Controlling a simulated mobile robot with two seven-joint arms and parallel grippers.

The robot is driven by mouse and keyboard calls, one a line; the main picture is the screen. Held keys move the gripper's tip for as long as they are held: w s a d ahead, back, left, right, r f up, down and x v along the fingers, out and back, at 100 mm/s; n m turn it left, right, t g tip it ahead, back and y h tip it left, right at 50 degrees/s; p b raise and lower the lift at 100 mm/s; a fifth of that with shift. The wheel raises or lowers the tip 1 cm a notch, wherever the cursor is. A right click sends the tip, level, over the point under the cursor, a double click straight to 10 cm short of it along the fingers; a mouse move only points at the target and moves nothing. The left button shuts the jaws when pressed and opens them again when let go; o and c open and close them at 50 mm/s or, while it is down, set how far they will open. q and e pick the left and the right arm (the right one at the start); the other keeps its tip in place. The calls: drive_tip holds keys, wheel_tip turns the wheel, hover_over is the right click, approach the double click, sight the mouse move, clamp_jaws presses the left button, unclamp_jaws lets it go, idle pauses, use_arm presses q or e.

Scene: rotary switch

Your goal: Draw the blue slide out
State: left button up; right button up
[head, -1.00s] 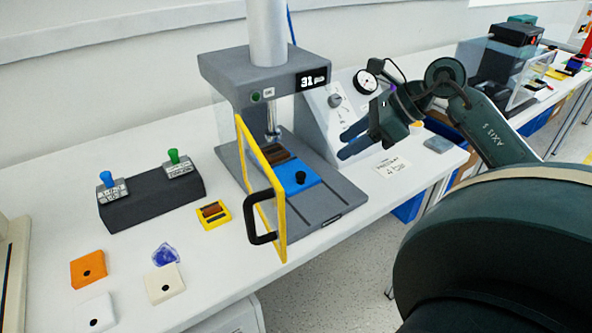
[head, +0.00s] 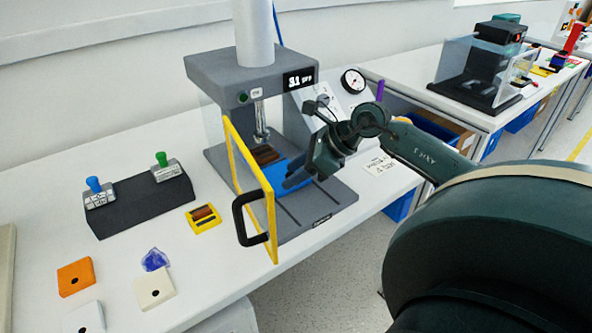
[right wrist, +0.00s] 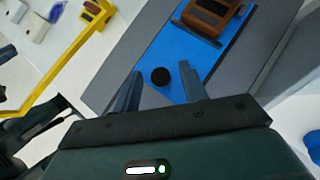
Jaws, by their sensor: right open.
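The blue slide (head: 290,168) lies on the grey base of the press, under the press head, with a brown block (head: 265,154) on its rear part. The right wrist view shows the blue slide (right wrist: 220,50) with its round black knob (right wrist: 160,77). My right gripper (head: 290,182) is open over the slide's front end and hides the knob in the head view. In the right wrist view its two fingers (right wrist: 160,90) stand to either side of the knob, apart from each other. I cannot tell whether they touch it.
The yellow-framed guard door (head: 250,178) with a black handle (head: 245,219) stands open left of the slide. The grey base plate (head: 318,212) in front of the slide is clear. A gauge panel (head: 350,95) stands behind my right arm.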

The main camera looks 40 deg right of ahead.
drive_tip(key=shift+c, duration=0.4)
clamp_jaws()
